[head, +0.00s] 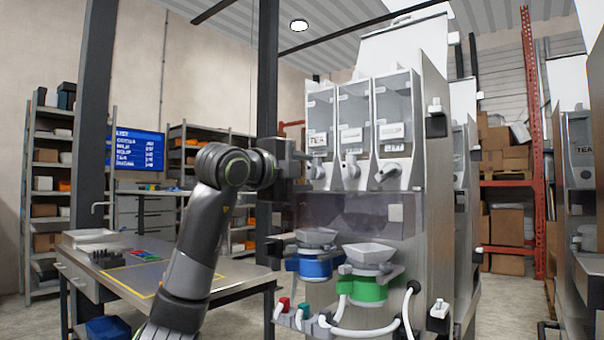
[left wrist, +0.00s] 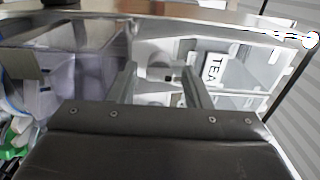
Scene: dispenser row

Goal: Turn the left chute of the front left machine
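The front left machine (head: 365,215) stands at centre, with three clear hoppers in a row. The left hopper carries a TEA label (head: 317,141), and its grey left chute (head: 315,173) sticks out below. My left gripper (head: 303,157) is at the left side of this hopper, close to the chute. In the left wrist view its two fingers (left wrist: 160,86) are apart, with the pale chute (left wrist: 158,70) beyond and between the tips. I see no clear contact. The TEA label (left wrist: 214,70) is right of the fingers there. My right gripper is not in view.
The middle chute (head: 350,172) and right chute (head: 388,172) are close by on the right. Below are a blue-banded cup (head: 315,266) and a green one (head: 368,290) under funnels. A metal workbench (head: 240,272) stands left; another machine (head: 585,220) is far right.

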